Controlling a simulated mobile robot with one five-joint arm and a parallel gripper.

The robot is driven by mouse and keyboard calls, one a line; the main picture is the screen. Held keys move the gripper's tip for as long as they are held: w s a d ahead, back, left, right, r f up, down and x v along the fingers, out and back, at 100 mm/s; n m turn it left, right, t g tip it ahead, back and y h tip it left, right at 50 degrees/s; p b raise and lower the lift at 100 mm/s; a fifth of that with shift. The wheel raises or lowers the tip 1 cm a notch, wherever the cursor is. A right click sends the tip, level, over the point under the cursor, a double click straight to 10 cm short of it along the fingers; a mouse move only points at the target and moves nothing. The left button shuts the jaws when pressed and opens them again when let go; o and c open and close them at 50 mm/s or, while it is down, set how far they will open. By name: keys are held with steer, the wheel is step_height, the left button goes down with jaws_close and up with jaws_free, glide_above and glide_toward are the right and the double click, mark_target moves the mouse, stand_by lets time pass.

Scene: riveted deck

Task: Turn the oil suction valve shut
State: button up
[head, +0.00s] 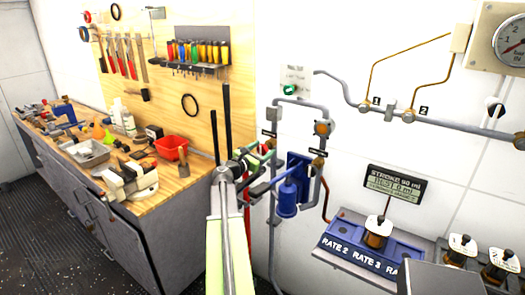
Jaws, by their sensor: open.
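No readable label marks the oil suction valve, so I cannot tell which fitting it is. Small valve fittings sit on the grey wall pipes, one with a round orange-brown part (322,128) and another beside a dark tag (318,163). A blue cylinder with a bracket (287,196) hangs among these pipes. My gripper (282,164) is at the end of my pale green arm, in front of the pipes and left of the orange-brown fitting. Its fingers look spread and hold nothing visible. The arm and gripper hide part of the pipework, and contact with any valve cannot be told.
A blue rate panel (365,247) with a small display (393,187) is at right. Dark floor (50,240) is clear at lower left.

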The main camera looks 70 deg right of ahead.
steer(key=c, duration=1.4)
steer(key=shift+m, duration=0.3)
steer(key=m, duration=0.3)
steer(key=shift+f+m, duration=0.1)
steer(key=shift+m, duration=0.3)
steer(key=m, duration=0.3)
steer(key=shift+m, duration=0.3)
steer(key=m, duration=0.3)
steer(key=shift+m, duration=1.9)
steer(key=shift+a, duration=0.1)
